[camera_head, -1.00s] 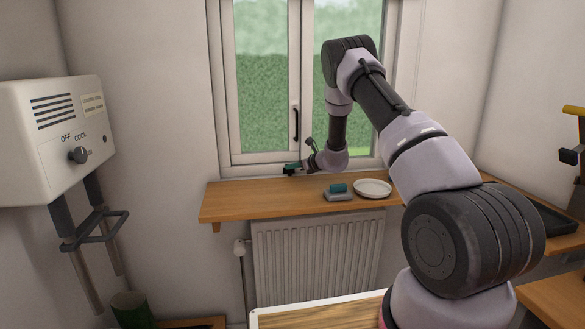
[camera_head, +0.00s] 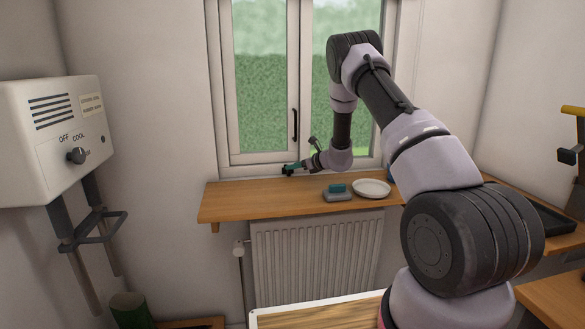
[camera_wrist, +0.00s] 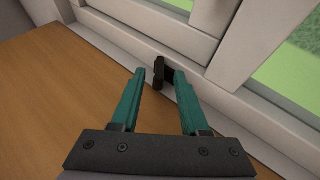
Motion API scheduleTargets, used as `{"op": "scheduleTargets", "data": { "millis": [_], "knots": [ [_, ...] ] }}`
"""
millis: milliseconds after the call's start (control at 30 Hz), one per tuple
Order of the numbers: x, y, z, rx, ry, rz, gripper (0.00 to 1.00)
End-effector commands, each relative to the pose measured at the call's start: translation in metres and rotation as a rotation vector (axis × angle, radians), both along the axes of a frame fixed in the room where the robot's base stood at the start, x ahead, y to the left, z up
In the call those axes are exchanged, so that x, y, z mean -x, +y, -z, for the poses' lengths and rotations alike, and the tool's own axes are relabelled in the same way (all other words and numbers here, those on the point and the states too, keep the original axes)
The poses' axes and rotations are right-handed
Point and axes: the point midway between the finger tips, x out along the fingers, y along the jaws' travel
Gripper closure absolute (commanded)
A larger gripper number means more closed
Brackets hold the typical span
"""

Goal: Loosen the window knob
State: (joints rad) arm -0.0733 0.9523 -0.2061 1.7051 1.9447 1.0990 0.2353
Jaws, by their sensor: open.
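A small black knob (camera_wrist: 161,72) sits low on the white window frame, just above the wooden sill, in the wrist view. My gripper (camera_wrist: 160,76) is open, with its two green fingers pointing toward the knob. The knob appears in the gap between the fingertips, nearer the right one. I cannot tell whether either finger touches it. In the head view my gripper (camera_head: 289,169) is low at the window's bottom frame, and the knob cannot be made out apart from it. The window (camera_head: 265,85) looks closed, with a long black handle (camera_head: 295,125) upright on its middle post.
A radiator (camera_head: 315,260) is below. A white heater box (camera_head: 50,135) hangs on the left wall. The sill's left part is clear.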

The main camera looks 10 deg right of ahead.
Motion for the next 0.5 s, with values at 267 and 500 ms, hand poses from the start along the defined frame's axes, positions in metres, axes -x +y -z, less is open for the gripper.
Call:
{"op": "scheduleTargets", "data": {
  "millis": [267,500],
  "knots": [
    [0.043,-0.032,-0.023,-0.002,0.0,0.004,0.55],
    [0.064,-0.047,-0.033,-0.002,0.0,0.002,0.55]
  ]
}}
